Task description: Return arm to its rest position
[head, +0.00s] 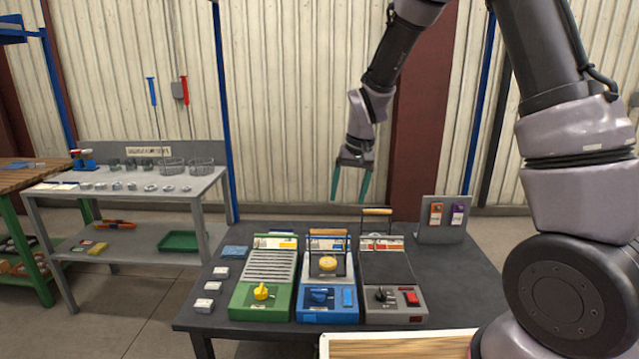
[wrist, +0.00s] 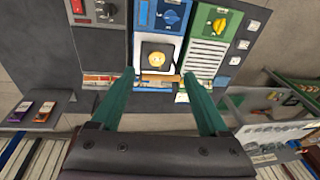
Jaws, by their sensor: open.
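My gripper (head: 350,190) hangs at the end of my arm in the head view, pointing down above the back of the dark table (head: 215,318). Its two green fingers are apart, with nothing between them. In the wrist view my gripper (wrist: 162,85) also shows open and empty. Below it stand a green furnace unit (head: 262,300) with a yellow knob, a blue unit (head: 328,312) with a round yellow-orange piece on it, and a grey unit (head: 395,318) with a black knob and a raised lid. The fingers are apart from all of them.
Small white blocks (head: 209,287) line the table's left side. A grey stand (head: 447,235) with orange and purple tags stands at the back right. A grey workbench (head: 205,180) with metal pieces and baskets is at the left. A wooden-topped surface (head: 400,347) is in the foreground.

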